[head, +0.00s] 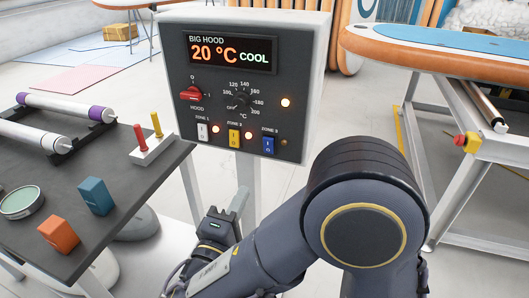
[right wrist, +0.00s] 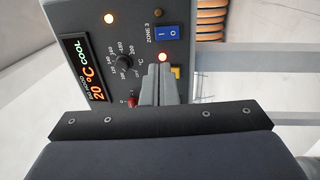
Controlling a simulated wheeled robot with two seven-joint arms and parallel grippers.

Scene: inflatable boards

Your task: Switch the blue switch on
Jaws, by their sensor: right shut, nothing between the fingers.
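The blue switch (head: 268,145) is the rightmost of three rocker switches on the front of the grey control box (head: 325,60), under the ZONE 3 label. The small lamp (head: 284,143) beside it looks dark. In the right wrist view the blue switch (right wrist: 170,33) lies beyond the fingertips, uncovered, with its I and O marks showing. My right gripper (head: 243,190) is shut and empty, below the box in the head view. In the right wrist view its fingertips (right wrist: 160,68) overlap the panel near the yellow switch and are apart from the blue one. My left gripper is not in view.
White (head: 202,132) and yellow (head: 234,138) switches sit left of the blue one, each with a lit lamp. A red knob (head: 191,94) and black dial (head: 242,100) are above. A dark table (head: 130,195) with rollers and blocks stands left; an orange-edged board (head: 420,52) lies right.

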